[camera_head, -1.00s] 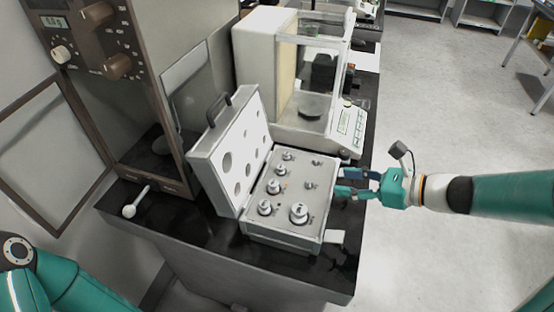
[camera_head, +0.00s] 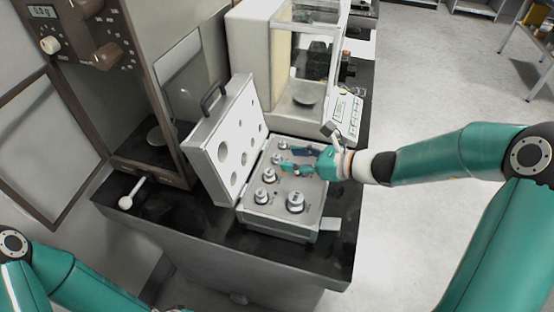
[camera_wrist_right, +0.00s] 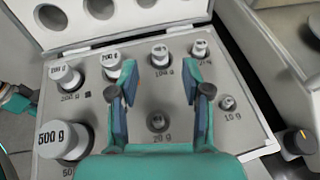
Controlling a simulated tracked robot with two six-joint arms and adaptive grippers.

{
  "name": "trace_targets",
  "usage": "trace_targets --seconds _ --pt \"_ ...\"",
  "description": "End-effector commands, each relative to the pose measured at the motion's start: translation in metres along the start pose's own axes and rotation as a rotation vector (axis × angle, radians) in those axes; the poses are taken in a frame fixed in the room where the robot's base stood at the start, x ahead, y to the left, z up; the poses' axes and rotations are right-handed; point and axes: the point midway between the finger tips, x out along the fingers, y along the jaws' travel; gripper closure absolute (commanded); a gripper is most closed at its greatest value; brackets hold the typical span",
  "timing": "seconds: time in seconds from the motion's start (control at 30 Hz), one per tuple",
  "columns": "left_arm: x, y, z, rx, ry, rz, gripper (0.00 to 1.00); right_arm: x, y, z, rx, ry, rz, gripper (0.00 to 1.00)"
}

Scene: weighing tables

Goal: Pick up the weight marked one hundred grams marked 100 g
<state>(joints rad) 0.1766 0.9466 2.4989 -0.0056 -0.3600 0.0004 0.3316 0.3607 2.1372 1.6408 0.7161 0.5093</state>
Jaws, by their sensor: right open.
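The 100 g weight (camera_wrist_right: 160,54) is a small knobbed metal cylinder standing in the open weight case (camera_wrist_right: 140,152), in the row nearest the lid. It also shows in the head view (camera_head: 277,158). My right gripper (camera_wrist_right: 162,92) is open and empty over the case. Its fingers point at the 100 g weight, which shows between and beyond the tips, apart from them. It also shows in the head view (camera_head: 292,161). The 20 g weight (camera_wrist_right: 157,121) shows between the fingers, nearer the palm.
Beside the 100 g weight stand a 200 g weight (camera_wrist_right: 111,64) and a smaller weight (camera_wrist_right: 200,48). The 500 g weight (camera_wrist_right: 65,139) and 10 g weight (camera_wrist_right: 228,102) are in the case too. The raised lid (camera_head: 225,150) and balance (camera_head: 262,60) stand close.

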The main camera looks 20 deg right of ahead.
Motion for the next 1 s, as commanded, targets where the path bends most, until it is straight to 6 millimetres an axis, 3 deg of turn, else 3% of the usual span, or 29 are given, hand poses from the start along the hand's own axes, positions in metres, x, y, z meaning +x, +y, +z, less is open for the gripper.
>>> trace_targets --seconds 0.23,0.53,0.8,1.0 --pt "-0.005 0.002 0.0 0.0 0.0 0.0 0.6 0.033 0.0 0.005 0.0 0.0 0.003 0.52" --pt "-0.005 0.002 0.0 0.0 0.0 0.0 0.6 0.038 -0.001 0.005 0.0 -0.001 0.0 0.52" --pt "-0.005 0.002 0.0 0.0 0.0 0.0 0.6 0.037 0.0 0.005 0.0 -0.001 0.001 0.97" --pt "-0.005 0.002 0.0 0.0 0.0 0.0 0.6 0.037 0.0 0.006 0.0 -0.001 0.001 1.0"
